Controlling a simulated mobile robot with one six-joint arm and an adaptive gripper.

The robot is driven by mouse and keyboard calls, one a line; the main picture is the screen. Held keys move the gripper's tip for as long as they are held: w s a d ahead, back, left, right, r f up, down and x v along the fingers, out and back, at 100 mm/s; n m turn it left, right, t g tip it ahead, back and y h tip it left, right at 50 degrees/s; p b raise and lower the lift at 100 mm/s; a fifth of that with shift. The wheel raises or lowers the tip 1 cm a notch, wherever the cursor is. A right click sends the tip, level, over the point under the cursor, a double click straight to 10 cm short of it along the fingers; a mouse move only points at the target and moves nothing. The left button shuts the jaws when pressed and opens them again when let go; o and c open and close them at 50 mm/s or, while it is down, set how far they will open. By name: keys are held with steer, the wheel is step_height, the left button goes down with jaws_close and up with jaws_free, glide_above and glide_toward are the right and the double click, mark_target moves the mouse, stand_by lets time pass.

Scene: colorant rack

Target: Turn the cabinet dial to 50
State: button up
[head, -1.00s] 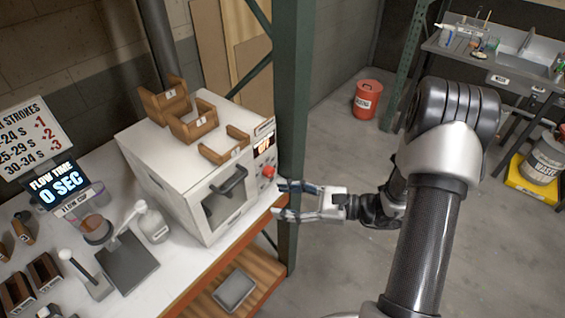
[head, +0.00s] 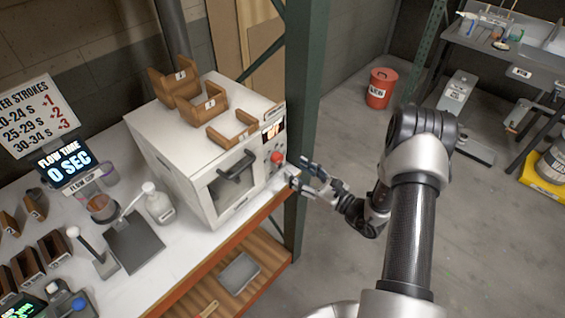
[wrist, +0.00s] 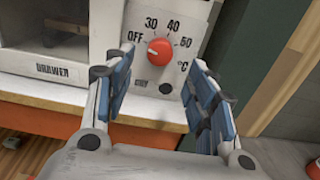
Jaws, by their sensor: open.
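The cabinet (head: 205,140) is a white box on the bench with a black-handled door. Its red dial (head: 277,157) is on the right of the front face, below a lit display (head: 274,131) that seems to read OFF. In the wrist view the red dial (wrist: 160,50) has OFF, 30, 40 and 50 printed around it; its white mark points left, toward OFF. My gripper (head: 299,172) is open and empty, just right of the dial. In the wrist view my gripper's blue-padded fingers (wrist: 157,80) stand either side of the dial's line, apart from it.
A green post (head: 305,110) rises close behind my gripper. Brown holders (head: 212,105) sit on the cabinet. A bottle (head: 158,203) and a flow cup stand left of it. The bench's orange edge (head: 225,240) runs below. The floor on the right is largely clear.

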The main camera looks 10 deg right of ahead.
mark_target(280, 160)
steer(key=x, duration=0.7)
steer(key=shift+b, duration=0.3)
steer(key=shift+c, duration=0.5)
steer(key=c, duration=1)
